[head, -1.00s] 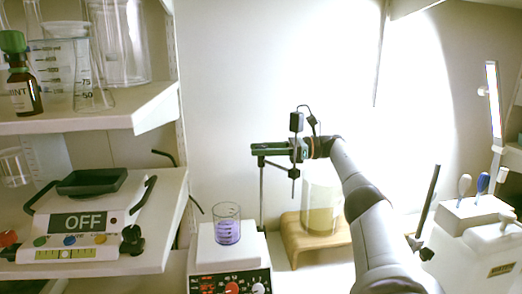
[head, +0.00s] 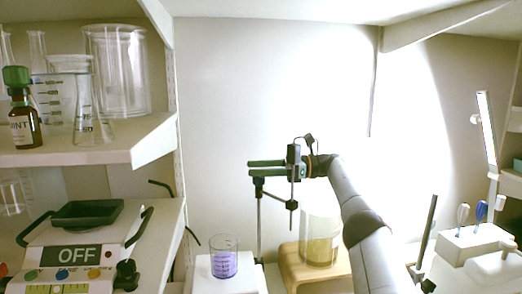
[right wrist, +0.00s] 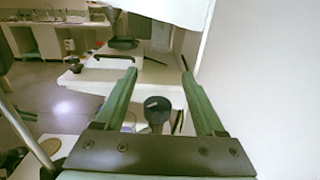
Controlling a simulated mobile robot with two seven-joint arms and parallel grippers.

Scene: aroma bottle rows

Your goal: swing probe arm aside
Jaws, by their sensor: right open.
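The probe arm (head: 275,198) is a thin dark bar on an upright metal post (head: 260,235), left of my right arm. It runs right and slightly down from the post's dark head toward a small black piece. My right gripper (head: 249,168) has green fingers pointing left, just above the post's head and apart from it. In the right wrist view the right gripper (right wrist: 157,74) is open, with nothing held between its fingers. A black knob (right wrist: 155,108) shows beyond the gap; I cannot tell its exact depth. My left gripper is not in view.
A beaker of purple liquid (head: 224,263) stands on a white device beside the post. A glass jar of yellowish liquid (head: 319,245) stands on a wooden stand (head: 300,280) to the right.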

